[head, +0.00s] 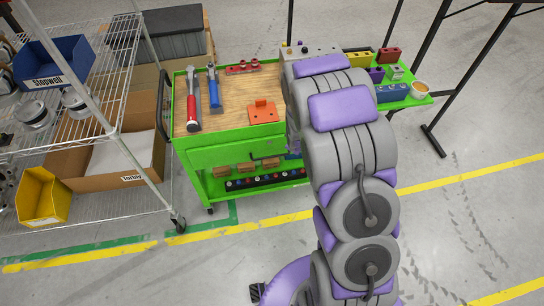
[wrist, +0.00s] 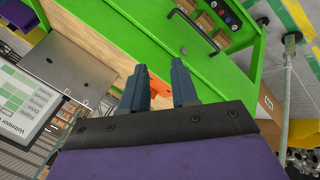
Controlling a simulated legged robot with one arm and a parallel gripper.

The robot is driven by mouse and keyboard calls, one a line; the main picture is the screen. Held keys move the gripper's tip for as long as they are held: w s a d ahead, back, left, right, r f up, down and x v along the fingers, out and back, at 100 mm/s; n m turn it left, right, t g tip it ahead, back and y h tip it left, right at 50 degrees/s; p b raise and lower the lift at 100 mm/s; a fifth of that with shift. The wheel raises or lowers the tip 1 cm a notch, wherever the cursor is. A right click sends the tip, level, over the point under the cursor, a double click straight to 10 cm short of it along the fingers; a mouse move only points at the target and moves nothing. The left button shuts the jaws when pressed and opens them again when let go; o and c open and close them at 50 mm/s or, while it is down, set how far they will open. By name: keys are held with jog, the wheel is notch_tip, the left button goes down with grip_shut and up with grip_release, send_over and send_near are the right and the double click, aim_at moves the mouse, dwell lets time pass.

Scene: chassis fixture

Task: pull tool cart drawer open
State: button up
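The green tool cart (head: 197,160) stands ahead with a wooden top (head: 230,90). Its green front panel (head: 232,153) lies below the top and looks closed; no clear drawer gap shows. In the wrist view, which is turned, a black bar handle (wrist: 195,30) sits on the green front (wrist: 150,38). My gripper (wrist: 159,66) is open, its two dark fingers apart with no object held. The fingers are over the cart's top edge, apart from the handle. In the head view my arm hides the gripper and the cart's right part.
On the top lie a red-handled tool (head: 193,105), a blue-handled tool (head: 213,88) and an orange block (head: 263,112). A wire rack (head: 100,205) with bins stands close at left. A screen (wrist: 28,100) shows in the wrist view. Floor in front is clear.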

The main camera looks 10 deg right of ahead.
jog(key=w+d+f+n+t, duration=0.1)
jog(key=w+f+n+t, duration=0.15)
jog(key=f, duration=0.55)
jog(key=n+t+y, duration=0.1)
jog(key=n+t, duration=0.2)
jog(key=n, duration=0.1)
send_near(274, 156)
jog(key=s+d+r, duration=0.2)
jog(key=d, duration=0.1)
jog(key=s+a+f+n+t+p, duration=0.1)
jog(key=s+a+f+n+t, duration=0.1)
jog(key=s+f+t, duration=0.3)
jog(key=shift+g+y, duration=0.3)
jog(key=shift+g, duration=0.65)
jog(key=b+x, duration=0.2)
jog(key=x, duration=0.3)
jog(key=b+x, duration=0.2)
jog(key=x, duration=0.4)
jog(key=r+b+x, duration=0.1)
jog(key=b+x, duration=0.1)
jog(key=x, duration=0.3)
jog(key=shift+w+a, duration=0.25)
jog(key=shift+a, duration=0.1)
grip_shut()
